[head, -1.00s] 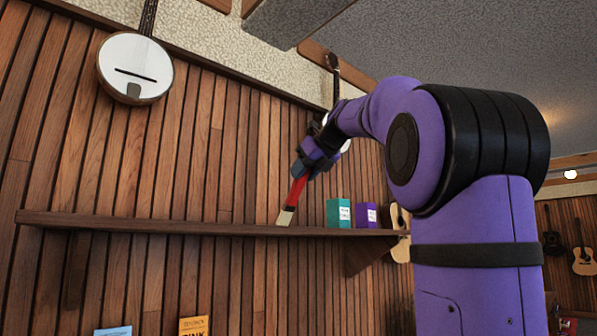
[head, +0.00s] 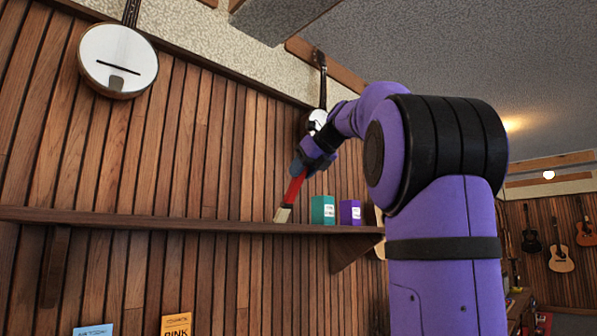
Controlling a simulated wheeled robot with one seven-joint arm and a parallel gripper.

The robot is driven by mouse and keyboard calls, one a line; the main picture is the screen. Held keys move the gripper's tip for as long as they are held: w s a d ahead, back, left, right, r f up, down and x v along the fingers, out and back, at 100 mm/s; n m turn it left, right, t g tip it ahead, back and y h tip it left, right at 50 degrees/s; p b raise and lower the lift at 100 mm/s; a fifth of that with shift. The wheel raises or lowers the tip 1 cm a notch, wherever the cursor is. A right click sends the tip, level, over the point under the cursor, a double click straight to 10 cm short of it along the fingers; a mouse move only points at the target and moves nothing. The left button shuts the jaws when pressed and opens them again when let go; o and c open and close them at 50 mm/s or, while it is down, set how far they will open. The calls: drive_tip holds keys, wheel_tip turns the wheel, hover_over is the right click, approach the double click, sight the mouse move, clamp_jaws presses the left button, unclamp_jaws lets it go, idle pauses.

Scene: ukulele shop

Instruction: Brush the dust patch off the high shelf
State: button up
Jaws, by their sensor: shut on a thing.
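The high shelf (head: 150,222) is a dark wooden board on the slatted wall, seen from below in the head view. My gripper (head: 304,168) is shut on a brush with a red handle (head: 293,190). The brush's pale bristles (head: 283,214) point down at the shelf's front edge, left of the teal box. Whether the bristles touch the shelf top I cannot tell. The dust patch is not visible, as the shelf top is hidden from this low angle.
A teal box (head: 322,210) and a purple box (head: 350,212) stand on the shelf's right part, close to the brush. A banjo (head: 118,60) hangs above the shelf's left. Another instrument (head: 317,120) hangs behind my gripper. The shelf's left stretch looks clear.

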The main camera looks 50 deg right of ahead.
drive_tip(key=a, duration=0.6)
drive_tip(key=shift+a, duration=0.2)
idle(0.5)
drive_tip(key=a, duration=0.6)
drive_tip(key=shift+w, duration=0.2)
idle(0.4)
drive_tip(key=shift+r, duration=3)
drive_tip(key=shift+r, duration=1.5)
